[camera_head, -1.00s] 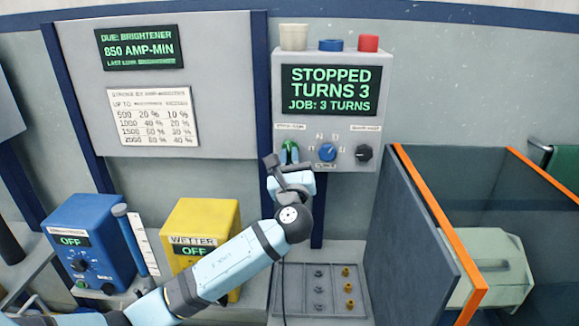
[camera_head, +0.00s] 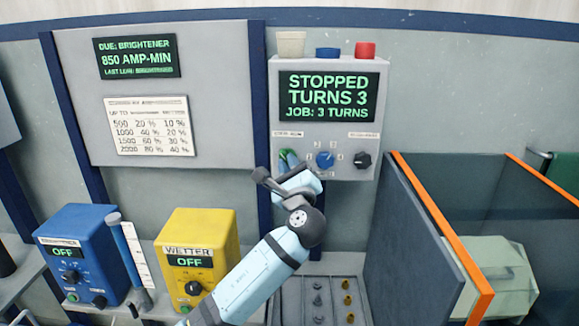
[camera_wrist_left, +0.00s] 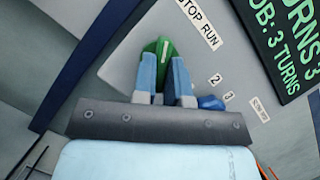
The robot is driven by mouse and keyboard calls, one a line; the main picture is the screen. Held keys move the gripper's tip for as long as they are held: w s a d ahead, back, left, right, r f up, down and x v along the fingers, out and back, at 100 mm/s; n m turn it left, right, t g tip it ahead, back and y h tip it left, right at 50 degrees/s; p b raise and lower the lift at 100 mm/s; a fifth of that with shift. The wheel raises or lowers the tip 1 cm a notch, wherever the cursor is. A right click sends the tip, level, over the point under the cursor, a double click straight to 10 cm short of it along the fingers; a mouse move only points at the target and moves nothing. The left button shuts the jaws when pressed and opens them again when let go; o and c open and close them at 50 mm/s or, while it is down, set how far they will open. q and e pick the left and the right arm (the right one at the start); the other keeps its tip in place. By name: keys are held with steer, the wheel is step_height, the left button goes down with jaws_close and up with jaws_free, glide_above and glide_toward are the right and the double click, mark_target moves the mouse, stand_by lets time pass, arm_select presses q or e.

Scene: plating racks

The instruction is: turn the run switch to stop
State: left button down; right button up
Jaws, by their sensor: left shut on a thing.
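The control box (camera_head: 377,75) on the wall has a screen (camera_head: 327,97) reading "STOPPED, TURNS 3, JOB: 3 TURNS". The green run switch (camera_wrist_left: 160,48) sits under the "STOP RUN" label (camera_wrist_left: 198,24) in the left wrist view. My left gripper (camera_wrist_left: 166,78) is shut on the switch, one finger on each side of it. In the head view the gripper (camera_head: 289,163) covers much of the switch, at the box's lower left. The switch's pale pointer line shows in the wrist view. My right gripper is not in view.
A blue knob (camera_head: 325,160) and a black knob (camera_head: 362,160) sit right of the switch. White, blue and red caps top the box. Below are a blue unit (camera_head: 85,250), a yellow unit (camera_head: 200,245) and a parts tray (camera_head: 333,283). An orange-edged tank (camera_head: 425,220) stands right.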

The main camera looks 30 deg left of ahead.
arm_select(q)
steer(key=c, duration=1.2)
jaws_free()
steer(key=shift+o, duration=0.2)
steer(key=b+v, duration=0.2)
steer(key=v, duration=1.1)
steer(key=shift+s+d, duration=0.25)
steer(key=shift+s, duration=0.05)
steer(key=shift+f, duration=0.15)
